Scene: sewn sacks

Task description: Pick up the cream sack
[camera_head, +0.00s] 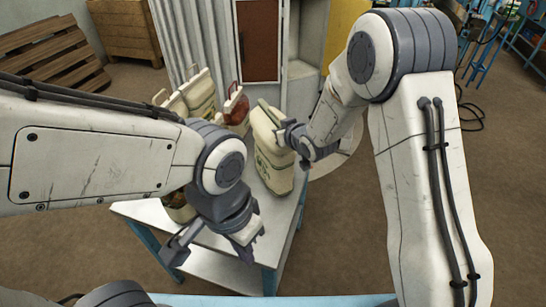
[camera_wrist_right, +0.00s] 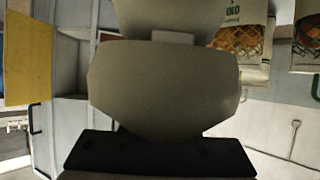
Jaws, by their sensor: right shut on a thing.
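The cream sack (camera_head: 272,165) with green print stands tilted over the white table in the head view. My right gripper (camera_head: 283,130) is shut on its upper part, coming from the right. In the right wrist view a pale sack surface (camera_wrist_right: 165,90) fills the middle, very close, above a dark bar of my gripper. I cannot tell whether the sack's bottom touches the table. My left gripper (camera_head: 210,252) is open and empty, pointing down over the table's front left part, apart from the cream sack.
A brownish sack (camera_head: 179,208) is partly hidden by my left arm. The white table (camera_head: 150,212) has bare front area. Sacks with mesh windows (camera_wrist_right: 240,40) show upper right in the wrist view.

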